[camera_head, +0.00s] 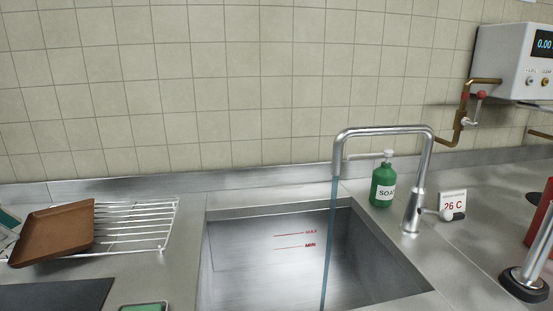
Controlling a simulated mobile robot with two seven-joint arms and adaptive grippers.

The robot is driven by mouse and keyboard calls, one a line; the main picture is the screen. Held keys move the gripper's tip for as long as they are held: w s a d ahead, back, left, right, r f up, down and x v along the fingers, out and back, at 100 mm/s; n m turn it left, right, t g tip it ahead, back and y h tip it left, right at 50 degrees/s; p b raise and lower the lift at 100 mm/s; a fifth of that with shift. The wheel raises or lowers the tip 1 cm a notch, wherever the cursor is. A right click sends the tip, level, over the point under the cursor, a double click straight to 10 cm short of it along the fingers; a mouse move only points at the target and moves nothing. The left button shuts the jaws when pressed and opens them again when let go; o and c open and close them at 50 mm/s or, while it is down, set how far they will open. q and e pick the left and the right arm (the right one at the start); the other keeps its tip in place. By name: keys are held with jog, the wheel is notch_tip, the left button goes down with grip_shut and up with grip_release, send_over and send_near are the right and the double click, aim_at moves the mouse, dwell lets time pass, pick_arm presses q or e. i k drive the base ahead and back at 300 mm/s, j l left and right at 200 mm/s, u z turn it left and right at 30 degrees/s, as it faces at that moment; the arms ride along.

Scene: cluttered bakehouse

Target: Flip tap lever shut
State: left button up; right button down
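A chrome tap (427,165) stands behind the right edge of the steel sink (222,283), its spout bent over the basin. A thin bluish stream of water (330,240) runs from the spout down into the sink. Neither of my grippers shows in the head view, so nothing is seen touching the lever.
A green soap bottle (382,186) stands left of the tap. A metal post on a dark round base (524,284) and a red object (540,214) are at the right. A wire rack (150,222) with a brown tray (58,232) is at the left. A white heater (510,62) hangs upper right.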

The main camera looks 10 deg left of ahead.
aim_at(447, 215)
jog(key=k, duration=0.95)
